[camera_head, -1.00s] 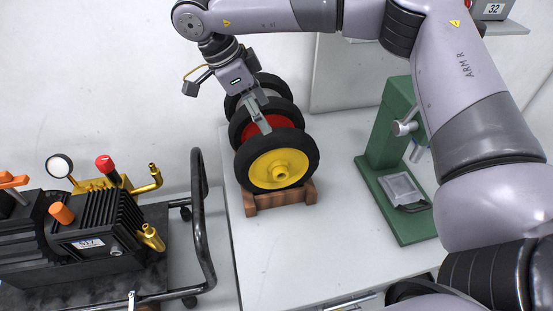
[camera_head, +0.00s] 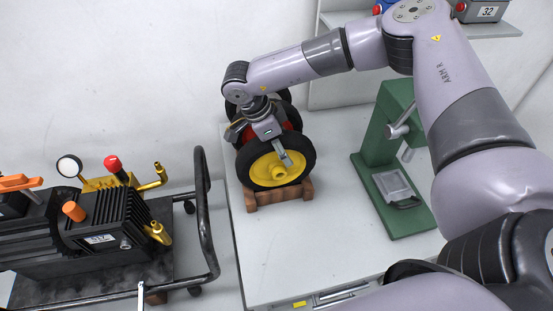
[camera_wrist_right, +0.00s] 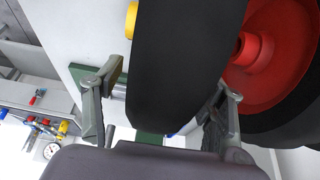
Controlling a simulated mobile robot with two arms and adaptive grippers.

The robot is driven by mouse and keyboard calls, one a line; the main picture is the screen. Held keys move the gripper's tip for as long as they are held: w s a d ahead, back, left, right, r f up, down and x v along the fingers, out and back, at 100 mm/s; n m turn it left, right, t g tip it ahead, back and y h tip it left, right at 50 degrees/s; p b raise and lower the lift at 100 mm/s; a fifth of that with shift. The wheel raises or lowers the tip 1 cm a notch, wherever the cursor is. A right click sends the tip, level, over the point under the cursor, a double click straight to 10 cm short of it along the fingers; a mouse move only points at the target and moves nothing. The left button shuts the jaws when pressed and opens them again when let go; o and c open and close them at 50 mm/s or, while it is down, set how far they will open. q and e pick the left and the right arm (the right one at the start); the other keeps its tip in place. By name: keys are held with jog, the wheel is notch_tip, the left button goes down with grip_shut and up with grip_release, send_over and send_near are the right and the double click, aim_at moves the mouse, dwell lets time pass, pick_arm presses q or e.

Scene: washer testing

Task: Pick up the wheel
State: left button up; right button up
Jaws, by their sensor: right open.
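A wheel with a black tyre and yellow hub (camera_head: 265,172) stands upright in a wooden rack (camera_head: 283,195) on the white table. Behind it stands a red-hubbed wheel (camera_head: 291,126), mostly hidden in the head view. My right gripper (camera_head: 283,158) is at the top of the yellow wheel, pointing down. In the right wrist view the open fingers (camera_wrist_right: 160,95) lie on either side of a black tyre (camera_wrist_right: 180,70). The right finger is in the gap beside the red hub (camera_wrist_right: 275,55). I cannot tell whether the fingers touch the tyre. My left gripper is not in view.
A green press (camera_head: 385,150) stands on the table to the right. A black pump with gold fittings (camera_head: 100,220) sits on a railed cart (camera_head: 205,230) at the left. The front of the table (camera_head: 300,250) is clear.

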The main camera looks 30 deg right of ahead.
grip_shut()
dwell(0.8)
jog(key=shift+w+r, duration=0.1)
